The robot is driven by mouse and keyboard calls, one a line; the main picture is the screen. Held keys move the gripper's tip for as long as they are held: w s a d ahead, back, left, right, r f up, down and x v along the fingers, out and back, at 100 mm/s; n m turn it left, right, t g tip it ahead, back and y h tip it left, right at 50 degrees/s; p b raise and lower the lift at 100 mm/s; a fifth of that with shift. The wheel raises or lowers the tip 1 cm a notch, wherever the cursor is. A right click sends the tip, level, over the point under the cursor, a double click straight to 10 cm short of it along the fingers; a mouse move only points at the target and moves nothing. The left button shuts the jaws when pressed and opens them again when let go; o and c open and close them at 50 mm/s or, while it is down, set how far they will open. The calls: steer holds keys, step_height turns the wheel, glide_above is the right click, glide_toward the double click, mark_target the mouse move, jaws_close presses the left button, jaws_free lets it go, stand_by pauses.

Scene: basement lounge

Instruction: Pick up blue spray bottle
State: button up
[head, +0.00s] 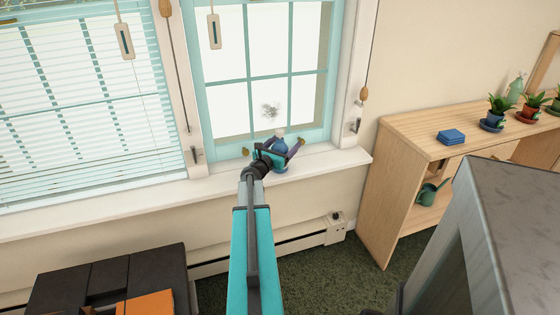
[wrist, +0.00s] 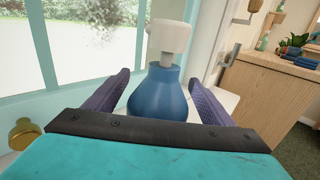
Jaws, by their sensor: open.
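The blue spray bottle (wrist: 158,95) stands upright on the white window sill (head: 320,164), with a white spray head (wrist: 168,38) on top. In the head view the bottle (head: 281,145) is partly hidden by my gripper (head: 282,152). My gripper is open, and its two purple fingers show in the wrist view (wrist: 160,90), one on each side of the bottle's body. Small gaps seem to show between the fingers and the bottle. The bottle's base is hidden behind the gripper's front edge.
A brass knob (wrist: 24,134) sits left of the bottle by the window frame. A wooden shelf (head: 405,130) stands to the right with blue coasters (head: 451,136), potted plants (head: 492,118) and a green watering can (head: 430,192). A dark box (head: 105,285) is at lower left.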

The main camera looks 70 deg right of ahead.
mark_target(282, 138)
jaws_close()
stand_by(0.5)
steer(key=shift+r, duration=0.2)
step_height(282, 138, up, 3)
steer(key=shift+r, duration=0.1)
steer(key=s+a+r+p, duration=0.1)
steer(key=s+a+p, duration=0.1)
steer(key=a, duration=0.4)
steer(key=s+a+p, duration=0.3)
steer(key=a, duration=0.3)
steer(key=shift+a+r+p, duration=0.3)
steer(key=shift+a+r, duration=0.05)
